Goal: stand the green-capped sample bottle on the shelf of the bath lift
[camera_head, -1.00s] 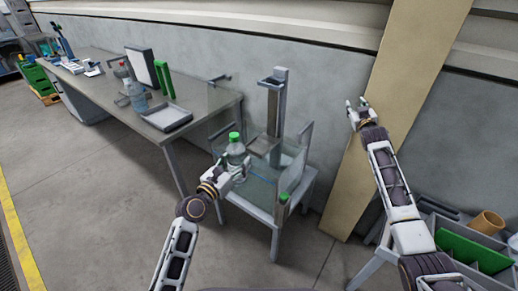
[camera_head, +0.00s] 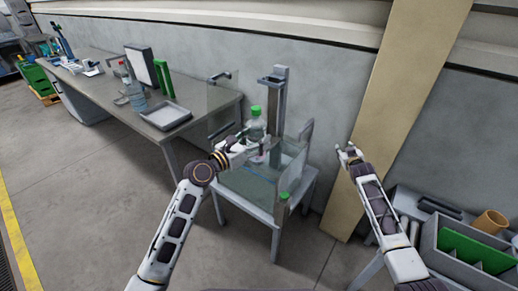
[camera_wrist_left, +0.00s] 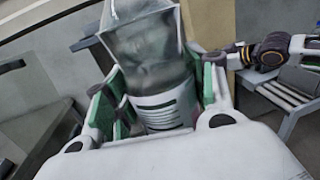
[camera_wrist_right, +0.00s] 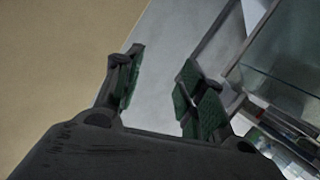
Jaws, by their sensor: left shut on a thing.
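The green-capped sample bottle (camera_head: 257,128) is clear and looks upright. My left gripper (camera_head: 250,150) is shut around its body; the left wrist view shows the bottle (camera_wrist_left: 155,65) between the green-padded fingers (camera_wrist_left: 160,105). The bath lift is a grey post (camera_head: 279,95) with a bracket on top, rising behind a glass-walled bath (camera_head: 250,184). The bottle is in front of the post and covers the place of the lift's shelf. I cannot tell whether the bottle touches the shelf. My right gripper (camera_head: 348,150) is open and empty, right of the bath; its fingers show apart (camera_wrist_right: 158,90).
A long bench (camera_head: 95,85) along the wall holds a grey tray (camera_head: 166,116), other bottles (camera_head: 136,98) and a green frame (camera_head: 163,80). A tan wall panel (camera_head: 385,110) stands behind my right arm. A bin with green dividers (camera_head: 470,250) is at lower right.

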